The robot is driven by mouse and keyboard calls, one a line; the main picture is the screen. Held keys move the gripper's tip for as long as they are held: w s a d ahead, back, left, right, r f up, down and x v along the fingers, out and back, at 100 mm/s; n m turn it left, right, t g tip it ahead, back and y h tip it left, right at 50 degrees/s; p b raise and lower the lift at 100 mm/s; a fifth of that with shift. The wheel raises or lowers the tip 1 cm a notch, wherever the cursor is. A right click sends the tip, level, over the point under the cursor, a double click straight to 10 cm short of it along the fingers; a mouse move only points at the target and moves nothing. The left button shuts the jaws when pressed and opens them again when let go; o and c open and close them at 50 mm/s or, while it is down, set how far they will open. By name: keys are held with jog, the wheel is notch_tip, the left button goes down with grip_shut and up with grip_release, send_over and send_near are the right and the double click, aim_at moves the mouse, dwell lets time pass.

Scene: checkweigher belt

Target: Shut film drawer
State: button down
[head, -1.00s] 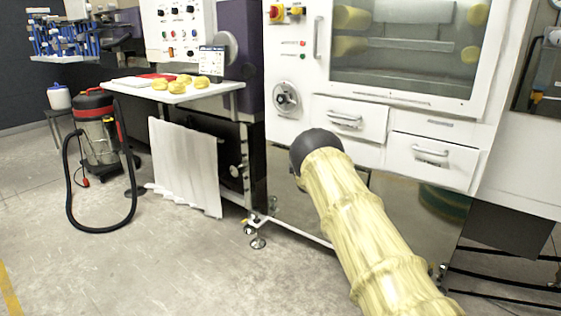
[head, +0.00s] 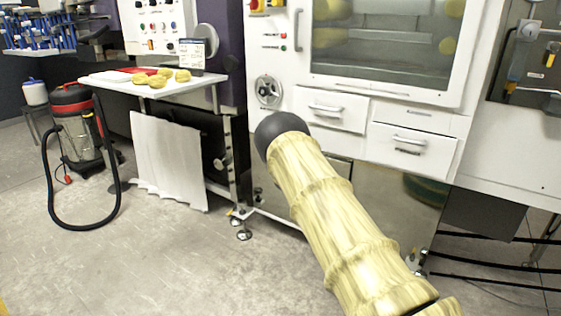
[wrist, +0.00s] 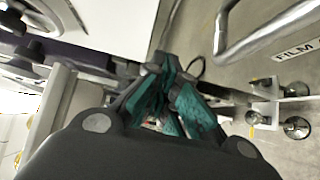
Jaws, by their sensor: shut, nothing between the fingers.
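The white machine carries two drawers side by side in the head view: a left drawer (head: 345,120) and a right drawer (head: 435,160), each with a metal bar handle. The right drawer's front sits lower and seems to stand out from the machine face. In the wrist view a label beginning "FILM" (wrist: 298,50) lies beside a metal bar handle (wrist: 262,38). I cannot tell which drawer in the head view bears it. My gripper (wrist: 172,85) is shut and empty, with teal pads, apart from that handle. In the head view my arm hides the gripper.
A handwheel (head: 268,90) is left of the drawers. A white table (head: 190,88) with yellow rolls stands further left, a white sheet (head: 165,160) hanging below it. A vacuum cleaner (head: 85,130) and its hose stand on the floor. Open floor lies front left.

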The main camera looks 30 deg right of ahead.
jog(key=d+p+v, duration=0.1)
jog(key=p+v, duration=0.1)
jog(key=v, duration=0.7)
jog(key=s+a+f+m+g+y, duration=0.1)
jog(key=s+a+f+m+g, duration=0.3)
jog(key=s+f, duration=0.8)
jog(key=s+a+f+m+g, duration=0.3)
jog(key=s+a+f, duration=0.4)
jog(key=s+f, duration=0.55)
jog(key=s+a+f+m+g+y, duration=0.15)
jog(key=s+a+f, duration=0.25)
jog(key=s, duration=0.5)
jog(key=s+a+f+m+g, duration=0.25)
jog(key=s+a, duration=0.25)
jog(key=s, duration=0.4)
jog(key=s+a+f+m+g+y, duration=0.15)
jog(key=s+a+f, duration=0.25)
jog(key=s, duration=0.5)
jog(key=s+a+r+m+g+y, duration=0.15)
jog(key=s+a, duration=0.25)
jog(key=s, duration=0.5)
jog(key=s+a+r+m+g, duration=0.1)
jog(key=s+a+g, duration=0.25)
jog(key=s, duration=0.65)
notch_tip(320, 180, up, 27)
jog(key=p, duration=2.7)
jog(key=shift+w+a, duration=0.15)
jog(key=shift+a, duration=0.1)
jog(key=shift+r, duration=0.1)
